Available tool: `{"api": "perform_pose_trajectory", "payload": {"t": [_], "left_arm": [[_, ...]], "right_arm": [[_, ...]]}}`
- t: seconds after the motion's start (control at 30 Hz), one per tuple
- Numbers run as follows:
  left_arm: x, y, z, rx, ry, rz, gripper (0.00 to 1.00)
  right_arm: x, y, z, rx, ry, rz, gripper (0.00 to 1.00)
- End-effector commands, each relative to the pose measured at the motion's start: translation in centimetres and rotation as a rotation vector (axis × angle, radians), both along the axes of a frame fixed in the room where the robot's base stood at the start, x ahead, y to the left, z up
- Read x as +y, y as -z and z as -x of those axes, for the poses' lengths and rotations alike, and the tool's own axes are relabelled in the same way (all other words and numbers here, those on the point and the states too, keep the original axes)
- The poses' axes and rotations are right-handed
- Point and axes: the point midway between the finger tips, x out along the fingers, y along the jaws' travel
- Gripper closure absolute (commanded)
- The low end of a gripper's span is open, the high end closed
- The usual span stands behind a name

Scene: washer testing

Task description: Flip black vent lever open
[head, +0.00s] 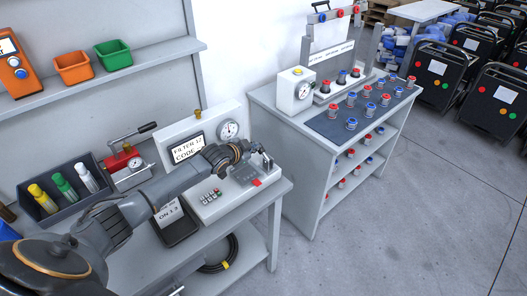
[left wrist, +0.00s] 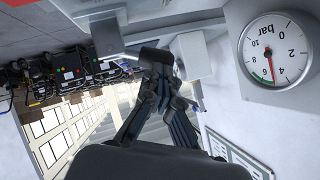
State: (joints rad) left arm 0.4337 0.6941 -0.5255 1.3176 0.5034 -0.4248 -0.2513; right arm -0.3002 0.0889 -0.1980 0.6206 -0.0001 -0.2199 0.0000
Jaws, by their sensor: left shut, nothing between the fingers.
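My left gripper (head: 266,160) is shut at the right end of the filter test station, above a grey block (head: 244,175) with a red part. In the left wrist view its fingers (left wrist: 158,72) come together, with nothing seen held. A dark piece at their tips may be the black vent lever or the fingertips; I cannot tell which, nor whether they touch the lever. The station's white back panel carries a round pressure gauge (head: 228,130), also large in the left wrist view (left wrist: 275,51), and a "FILTER 12 CODE" display (head: 188,148). My right gripper is not in view.
A red hand pump (head: 124,163) and a bottle bin (head: 62,208) stand at the left. A second bench (head: 310,125) with red and blue fittings stands right, across a gap.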

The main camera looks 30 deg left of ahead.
Motion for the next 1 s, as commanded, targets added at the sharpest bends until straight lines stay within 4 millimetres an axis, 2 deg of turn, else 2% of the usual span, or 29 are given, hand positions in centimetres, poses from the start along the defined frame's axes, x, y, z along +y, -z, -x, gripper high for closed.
{"api": "perform_pose_trajectory", "payload": {"t": [0.23,0.57,1.0], "left_arm": [[0.3,0.7,-0.3,-0.006,0.001,0.001,1.00],[0.6,1.2,-0.4,-0.004,0.001,0.001,1.00],[0.7,1.3,-0.3,-0.002,0.000,0.000,1.00]], "right_arm": [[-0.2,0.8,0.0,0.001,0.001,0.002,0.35],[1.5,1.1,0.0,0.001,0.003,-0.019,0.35],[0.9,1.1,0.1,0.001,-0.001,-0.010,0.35]]}}
